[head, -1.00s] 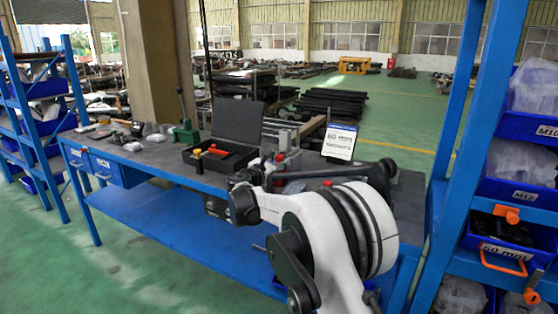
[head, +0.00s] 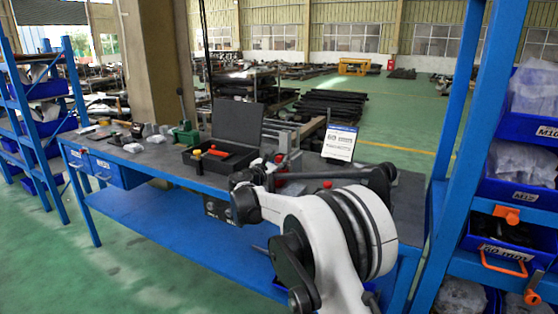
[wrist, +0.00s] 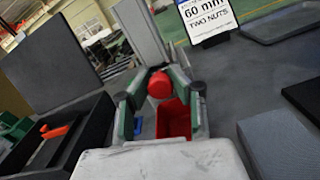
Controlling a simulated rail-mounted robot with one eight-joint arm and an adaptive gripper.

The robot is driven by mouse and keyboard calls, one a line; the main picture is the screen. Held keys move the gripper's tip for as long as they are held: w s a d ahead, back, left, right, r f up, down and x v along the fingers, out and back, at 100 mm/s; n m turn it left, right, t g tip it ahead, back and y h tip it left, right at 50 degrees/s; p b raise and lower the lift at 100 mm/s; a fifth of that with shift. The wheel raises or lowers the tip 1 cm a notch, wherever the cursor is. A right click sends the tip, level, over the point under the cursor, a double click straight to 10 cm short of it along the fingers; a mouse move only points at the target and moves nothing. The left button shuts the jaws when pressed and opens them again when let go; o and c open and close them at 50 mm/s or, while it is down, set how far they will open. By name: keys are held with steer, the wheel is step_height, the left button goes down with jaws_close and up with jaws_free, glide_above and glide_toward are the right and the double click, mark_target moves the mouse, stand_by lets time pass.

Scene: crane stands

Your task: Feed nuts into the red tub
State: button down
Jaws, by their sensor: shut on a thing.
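In the wrist view a red rounded knob-like piece (wrist: 159,86) sits between the converging fingertips of my gripper (wrist: 161,76), which is shut on it. The red tub (wrist: 174,120) shows between the fingers, below the red piece in the picture. A small blue piece (wrist: 137,126) is left of the tub. Whether the red piece touches the tub cannot be told. No loose nuts can be made out. In the head view my own arm hides the fingertips and most of the tub area.
A blue workbench (head: 190,232) carries an open black case (head: 206,163) with orange and red pieces. A sign (head: 340,142) reading "60 mm, two nuts" stands behind my arm. A blue rack with bins (head: 508,235) stands close on the right. Dark flat blocks (wrist: 280,143) lie right of my gripper.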

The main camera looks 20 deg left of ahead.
steer(key=shift+s, duration=0.1)
steer(key=s, duration=0.4)
steer(key=shift+a, duration=0.25)
steer(key=shift+s+f, duration=0.1)
steer(key=c, duration=1.9)
jaws_free()
steer(key=shift+o, duration=1.3)
steer(key=shift+s, duration=0.2)
steer(key=shift+o, duration=0.9)
steer(key=shift+w, duration=0.1)
